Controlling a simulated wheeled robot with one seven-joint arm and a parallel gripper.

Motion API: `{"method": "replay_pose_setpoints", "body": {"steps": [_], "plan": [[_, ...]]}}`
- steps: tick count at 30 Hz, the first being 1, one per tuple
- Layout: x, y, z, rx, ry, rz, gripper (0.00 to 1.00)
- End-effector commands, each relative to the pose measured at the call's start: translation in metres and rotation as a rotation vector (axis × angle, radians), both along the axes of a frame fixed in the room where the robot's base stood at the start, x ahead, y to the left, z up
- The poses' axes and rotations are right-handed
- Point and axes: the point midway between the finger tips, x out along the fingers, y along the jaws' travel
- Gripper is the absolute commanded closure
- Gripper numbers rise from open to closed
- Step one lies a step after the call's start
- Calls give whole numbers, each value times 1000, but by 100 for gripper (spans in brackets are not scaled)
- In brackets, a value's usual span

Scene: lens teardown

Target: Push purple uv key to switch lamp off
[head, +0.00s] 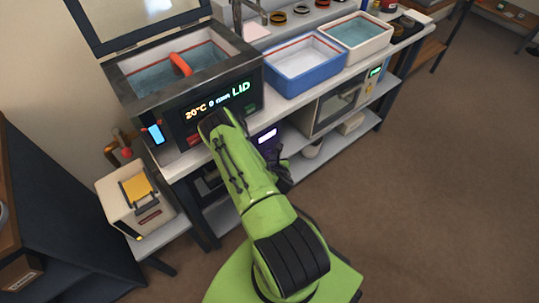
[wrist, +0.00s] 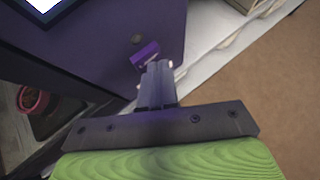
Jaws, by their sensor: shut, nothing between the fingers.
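The purple key (wrist: 146,53) is a small bright purple block on the front of a dark purple housing (wrist: 105,40) in the wrist view. My gripper (wrist: 160,66) is shut and empty, its fingertips at the key's lower right edge. I cannot tell whether they touch it. In the head view the purple unit (head: 267,136) with a lit white display sits on the shelf under the worktop, partly hidden by my green arm. The key is not visible there. My gripper (head: 283,175) shows only as a dark shape beside the arm.
A microwave-like oven (head: 333,107) stands right of the purple unit. Above are a black bath (head: 200,105) reading "LID", a blue tub (head: 305,75) and a white tub (head: 352,47). A small cream box (head: 125,205) stands at left. The floor at right is clear.

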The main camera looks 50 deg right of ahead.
Motion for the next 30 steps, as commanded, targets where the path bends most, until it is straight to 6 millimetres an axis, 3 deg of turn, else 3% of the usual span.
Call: {"method": "replay_pose_setpoints", "body": {"steps": [12, 25, 30], "plan": [[-9, 2, -2, 0, 0, -1, 100], [-56, 12, -4, 1, 4, -2, 100], [-65, 15, -1, 1, 1, 0, 100]]}}
